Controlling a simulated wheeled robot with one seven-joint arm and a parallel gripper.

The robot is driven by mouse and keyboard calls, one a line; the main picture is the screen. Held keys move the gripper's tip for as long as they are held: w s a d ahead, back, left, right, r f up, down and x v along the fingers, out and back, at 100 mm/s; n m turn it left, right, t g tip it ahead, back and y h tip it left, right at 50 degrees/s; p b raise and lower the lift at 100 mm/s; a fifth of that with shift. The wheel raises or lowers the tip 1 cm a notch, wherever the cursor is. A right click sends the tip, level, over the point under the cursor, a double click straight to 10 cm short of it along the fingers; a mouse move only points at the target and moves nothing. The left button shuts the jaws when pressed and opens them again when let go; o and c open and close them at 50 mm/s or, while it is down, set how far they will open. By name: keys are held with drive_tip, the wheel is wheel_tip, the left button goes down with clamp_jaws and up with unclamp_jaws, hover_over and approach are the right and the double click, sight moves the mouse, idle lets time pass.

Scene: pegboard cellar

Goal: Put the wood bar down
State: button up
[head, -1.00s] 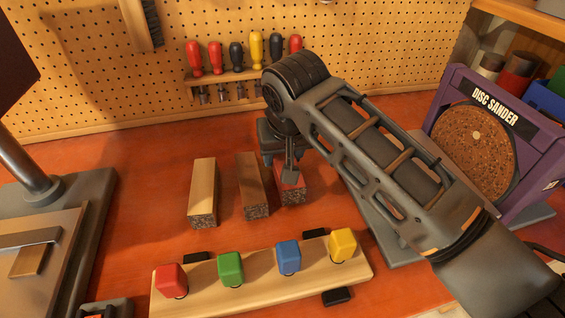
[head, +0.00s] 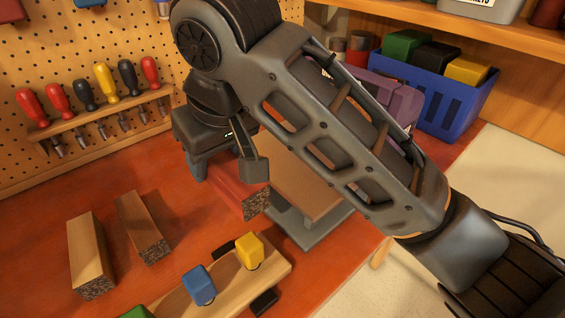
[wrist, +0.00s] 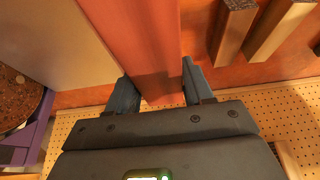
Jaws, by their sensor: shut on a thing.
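My gripper (head: 228,174) is shut on a reddish wood bar (head: 236,194) with a rough, speckled end. In the wrist view the bar (wrist: 150,40) runs up and away between the two fingers. In the head view it is beside the disc sander's pale table (head: 300,188); I cannot tell its exact height above the bench. Two other wood bars, a tan one (head: 88,250) and a browner one (head: 142,222), lie on the red-orange bench (head: 40,215) to the left. My arm hides part of the sander.
A screwdriver rack (head: 100,112) hangs on the pegboard. The bench is clear between the bars and my gripper.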

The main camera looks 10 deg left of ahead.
drive_tip(key=w+d+r+n+g+b, duration=0.1)
drive_tip(key=w+d+r+n, duration=0.15)
drive_tip(key=d, duration=0.45)
drive_tip(key=w+d+r+n+g+y, duration=0.1)
drive_tip(key=d+r+n, duration=0.2)
drive_tip(key=d, duration=0.5)
drive_tip(key=w+d+r+n+g+b, duration=0.1)
drive_tip(key=d+r+n, duration=0.15)
drive_tip(key=d, duration=0.45)
drive_tip(key=shift+n, duration=0.4)
drive_tip(key=w+a+f, duration=0.1)
drive_tip(key=a+f, duration=0.1)
drive_tip(key=a, duration=0.1)
drive_tip(key=w+a+f, duration=0.1)
drive_tip(key=a+f, duration=0.1)
drive_tip(key=a, duration=0.2)
drive_tip(key=w+a+f+p, duration=0.1)
drive_tip(key=a+f, duration=0.2)
drive_tip(key=shift+a+f, duration=0.1)
drive_tip(key=shift+a, duration=0.25)
drive_tip(key=shift+a+f+p, duration=0.1)
drive_tip(key=shift+f+p, duration=0.2)
drive_tip(key=shift+f, duration=1.75)
drive_tip(key=shift+f, duration=0.15)
drive_tip(key=o, duration=1.2)
drive_tip(key=shift+c, duration=0.2)
